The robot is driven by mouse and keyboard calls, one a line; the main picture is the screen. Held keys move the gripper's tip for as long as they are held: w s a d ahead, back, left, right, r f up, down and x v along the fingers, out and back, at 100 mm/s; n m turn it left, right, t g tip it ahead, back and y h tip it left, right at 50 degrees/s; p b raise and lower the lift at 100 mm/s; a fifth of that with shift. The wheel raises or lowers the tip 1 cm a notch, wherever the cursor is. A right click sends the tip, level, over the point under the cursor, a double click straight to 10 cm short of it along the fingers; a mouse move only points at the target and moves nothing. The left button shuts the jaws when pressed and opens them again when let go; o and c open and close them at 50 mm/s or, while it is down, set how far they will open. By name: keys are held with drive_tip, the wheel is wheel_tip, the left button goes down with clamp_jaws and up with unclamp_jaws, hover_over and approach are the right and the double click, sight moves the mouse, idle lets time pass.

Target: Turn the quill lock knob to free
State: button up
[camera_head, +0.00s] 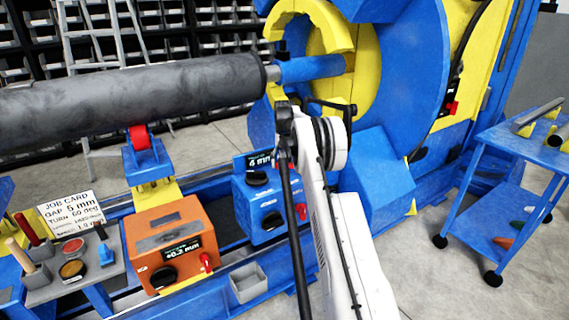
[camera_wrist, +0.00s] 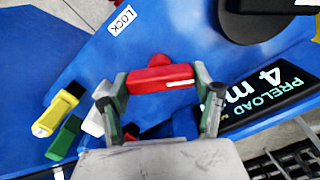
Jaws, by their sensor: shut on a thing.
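The quill lock knob (camera_wrist: 160,75) is a red bar-shaped knob in the wrist view, with a white line towards its right end. It lies across the picture, on a blue surface. A white LOCK label (camera_wrist: 122,19) sits above and left of it; the white line points right, away from this label. My gripper (camera_wrist: 160,84) is shut on the knob, one finger at each end. No FREE label is readable.
A black PRELOAD display (camera_wrist: 268,88) and a round black dial (camera_wrist: 262,20) are right of the knob. The orange box (camera_head: 165,240) and blue box (camera_head: 262,210) stand left of my arm. A grey roller (camera_head: 130,85) spans the upper left. A blue trolley (camera_head: 510,185) stands right.

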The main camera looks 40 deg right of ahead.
sight(284, 162)
drive_tip(key=n, duration=0.5)
drive_tip(key=shift+n, duration=0.4)
idle(0.4)
drive_tip(key=o, duration=1.2)
wheel_tip(284, 162, up, 12)
